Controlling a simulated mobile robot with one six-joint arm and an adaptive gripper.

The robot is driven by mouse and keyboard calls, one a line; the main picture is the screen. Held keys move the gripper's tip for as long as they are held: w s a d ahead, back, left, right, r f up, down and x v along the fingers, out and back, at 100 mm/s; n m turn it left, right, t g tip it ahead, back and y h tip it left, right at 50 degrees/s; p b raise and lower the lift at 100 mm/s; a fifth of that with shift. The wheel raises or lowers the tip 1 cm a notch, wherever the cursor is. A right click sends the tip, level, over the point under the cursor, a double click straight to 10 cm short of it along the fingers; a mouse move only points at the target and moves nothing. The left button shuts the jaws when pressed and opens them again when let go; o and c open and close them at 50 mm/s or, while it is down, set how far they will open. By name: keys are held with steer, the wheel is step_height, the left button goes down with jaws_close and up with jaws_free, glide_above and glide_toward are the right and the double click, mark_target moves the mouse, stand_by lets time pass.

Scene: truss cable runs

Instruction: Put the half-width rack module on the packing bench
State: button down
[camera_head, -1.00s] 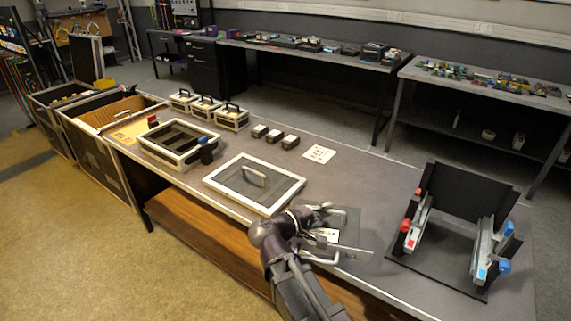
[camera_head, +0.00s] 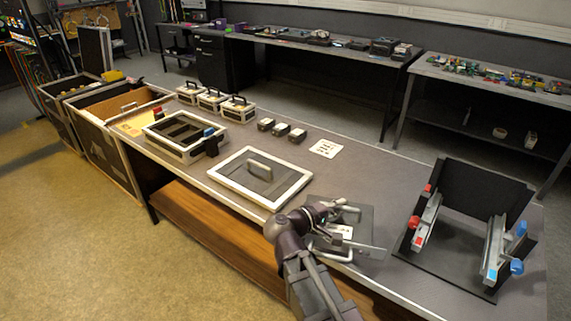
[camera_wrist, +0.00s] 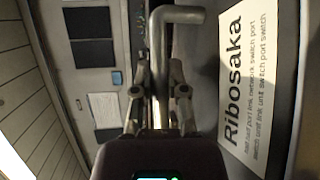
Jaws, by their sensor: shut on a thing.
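A flat dark module with a white label (camera_head: 343,231) and grey bar handles (camera_head: 345,207) is at the near side of the grey-topped bench (camera_head: 385,180); I take it for the half-width rack module. My gripper (camera_head: 333,213) is shut on one of its handles, partly hidden by my wrist. In the wrist view, the fingers (camera_wrist: 158,85) close around a grey bent handle (camera_wrist: 178,15), with the label (camera_wrist: 245,80), reading "Ribosaka", to the right. I cannot tell whether the module touches the bench top or which bench is the packing bench.
A black stand with red and blue knobs (camera_head: 464,190) is right of the module. A white-framed lid (camera_head: 225,185) lies left, with an open tray (camera_head: 160,148) beyond. Small boxes (camera_head: 281,130) and a printed card (camera_head: 326,149) lie behind. Open cases (camera_head: 110,145) stand at the far left.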

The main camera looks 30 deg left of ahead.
mark_target(351, 217)
steer(key=d+f+b, duration=0.1)
steer(key=w+d+f+b, duration=0.1)
steer(key=f, duration=0.1)
steer(key=w+d+f+b, duration=0.1)
steer(key=shift+f, duration=0.15)
stand_by(0.4)
steer(key=w+a+b, duration=0.1)
steer(key=w+a, duration=0.3)
steer(key=w, duration=0.2)
steer(key=w+a+f+b, duration=0.1)
steer(key=w+a, duration=0.3)
steer(key=w, duration=0.3)
steer(key=shift+w+a+f, duration=0.2)
steer(key=shift+w, duration=0.1)
steer(key=shift+f, duration=0.15)
steer(key=shift+f+b, duration=1.65)
steer(key=shift+b, duration=0.05)
steer(key=c, duration=0.7)
jaws_free()
